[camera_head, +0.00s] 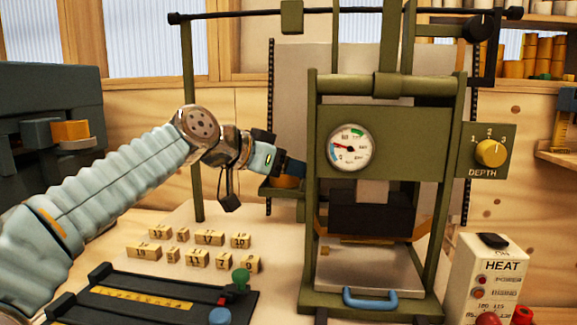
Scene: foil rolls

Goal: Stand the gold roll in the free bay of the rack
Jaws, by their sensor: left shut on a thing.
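My left gripper (292,169) reaches in from the left, beside the left post of the green press. It is shut, and its fingertips are partly hidden by the post. A gold-orange piece (286,182) shows just below the fingers. It looks like the gold roll, but only a small part shows. A green bracket (276,192) on the press's left side lies right under it. I cannot tell whether they touch. I cannot make out the rack or its free bay for certain. My right gripper is not in view.
The green press (385,140) has a gauge (349,148) and a yellow depth knob (490,152). Several numbered blocks (208,237) lie on the table. A dark type holder (150,298) is in front. A heat box (488,270) stands right. Gold rolls (529,50) sit on a back shelf.

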